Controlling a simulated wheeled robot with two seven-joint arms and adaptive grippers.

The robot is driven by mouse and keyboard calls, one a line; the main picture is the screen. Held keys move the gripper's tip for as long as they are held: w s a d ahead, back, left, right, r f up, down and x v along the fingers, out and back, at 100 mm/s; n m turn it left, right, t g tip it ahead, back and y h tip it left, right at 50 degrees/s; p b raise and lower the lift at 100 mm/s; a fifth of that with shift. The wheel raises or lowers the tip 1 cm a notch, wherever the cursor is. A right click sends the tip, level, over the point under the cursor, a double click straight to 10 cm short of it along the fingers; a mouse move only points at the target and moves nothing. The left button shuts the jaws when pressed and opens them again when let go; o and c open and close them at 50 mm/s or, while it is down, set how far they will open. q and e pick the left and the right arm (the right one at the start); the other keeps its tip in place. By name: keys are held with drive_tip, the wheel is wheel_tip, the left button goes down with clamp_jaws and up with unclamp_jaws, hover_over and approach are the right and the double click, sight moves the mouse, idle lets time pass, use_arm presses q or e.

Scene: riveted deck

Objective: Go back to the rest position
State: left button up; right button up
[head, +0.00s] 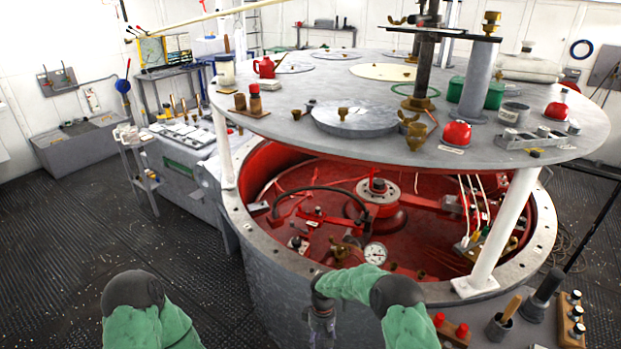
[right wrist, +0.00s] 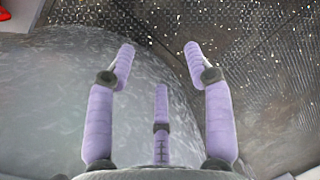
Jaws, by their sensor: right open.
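My right gripper (head: 321,328) hangs at the bottom centre of the head view, close to the grey outer wall of the big round drum (head: 262,268). In the right wrist view, the right gripper (right wrist: 160,55) shows its purple fingers spread apart with nothing between them. Behind the fingers are the smooth grey drum wall (right wrist: 60,80) and the dark riveted floor (right wrist: 270,80). My left arm shows only as a green and grey part at the lower left of the head view; its gripper is out of the picture.
A round tabletop (head: 300,115) crowded with fittings stands on white posts above the red drum interior (head: 330,180). A gauge (head: 375,253) sits inside near the front. Tools and red knobs stand at the lower right. The floor (head: 70,250) at left is clear.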

drive_tip(key=s+d+f+m+t+y, duration=0.1)
drive_tip(key=s+f+m+y, duration=0.15)
drive_tip(key=s, duration=0.35)
drive_tip(key=s+d+f+m+y, duration=0.1)
drive_tip(key=s+f+m, duration=0.15)
drive_tip(key=s, duration=0.45)
drive_tip(key=s+d+r+m+t, duration=0.1)
drive_tip(key=s+d+m, duration=0.1)
drive_tip(key=s, duration=0.5)
drive_tip(key=s+d+r+m+t+b, duration=0.1)
drive_tip(key=s+d+m, duration=0.1)
drive_tip(key=s, duration=0.5)
drive_tip(key=shift+d+m, duration=0.35)
drive_tip(key=shift+m, duration=0.55)
